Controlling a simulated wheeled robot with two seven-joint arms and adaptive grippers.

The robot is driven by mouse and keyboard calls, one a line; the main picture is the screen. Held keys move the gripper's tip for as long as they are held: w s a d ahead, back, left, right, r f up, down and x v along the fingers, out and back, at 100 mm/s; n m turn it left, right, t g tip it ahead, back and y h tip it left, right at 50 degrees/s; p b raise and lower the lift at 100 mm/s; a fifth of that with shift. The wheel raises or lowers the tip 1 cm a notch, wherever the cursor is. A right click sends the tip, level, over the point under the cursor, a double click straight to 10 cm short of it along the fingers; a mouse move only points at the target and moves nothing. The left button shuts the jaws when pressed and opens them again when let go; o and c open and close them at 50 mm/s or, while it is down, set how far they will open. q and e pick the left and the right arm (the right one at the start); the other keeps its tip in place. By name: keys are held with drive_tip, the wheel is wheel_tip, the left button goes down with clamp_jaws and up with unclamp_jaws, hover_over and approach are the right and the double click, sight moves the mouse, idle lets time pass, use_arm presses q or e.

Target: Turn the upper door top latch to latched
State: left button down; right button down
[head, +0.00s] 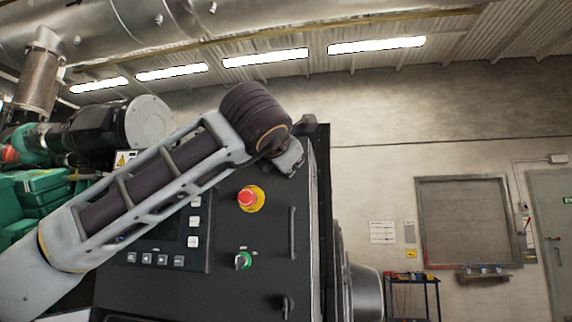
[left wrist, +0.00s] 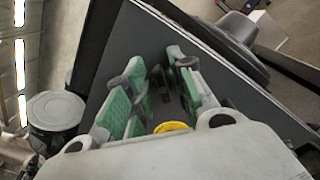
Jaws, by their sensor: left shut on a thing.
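The black upper door (head: 262,275) of the genset control cabinet faces me, and its dark face also fills much of the left wrist view (left wrist: 115,50). My left arm reaches across it, and my left gripper (head: 291,156) is at the door's top right corner, mostly hidden by my wrist in the head view. In the left wrist view the green-padded fingers of the gripper (left wrist: 157,70) close around a small dark piece at the door face, which looks like the top latch (left wrist: 158,82). The latch's angle cannot be told. My right gripper is not in view.
The door carries a red emergency stop (head: 247,198) on yellow, a green-ringed switch (head: 243,260), a vertical handle (head: 292,232) and a lower latch (head: 287,306). Green engine parts (head: 40,195) stand left. A blue cart (head: 412,280) stands by the far wall; the floor right is partly hidden.

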use_arm(q)
drive_tip(key=m, duration=0.8)
drive_tip(key=shift+d+f+m, duration=0.2)
drive_tip(key=shift+f+m, duration=0.15)
drive_tip(key=shift+m, duration=0.35)
drive_tip(key=shift+f+m, duration=0.1)
drive_tip(key=shift+m, duration=0.2)
drive_tip(key=c, duration=1.4)
unclamp_jaws()
drive_tip(key=shift+s, duration=0.1)
drive_tip(key=shift+c, duration=0.2)
drive_tip(key=s+a, duration=0.2)
drive_tip(key=s, duration=0.9)
drive_tip(key=shift+s+a, duration=0.15)
drive_tip(key=shift+s, duration=0.2)
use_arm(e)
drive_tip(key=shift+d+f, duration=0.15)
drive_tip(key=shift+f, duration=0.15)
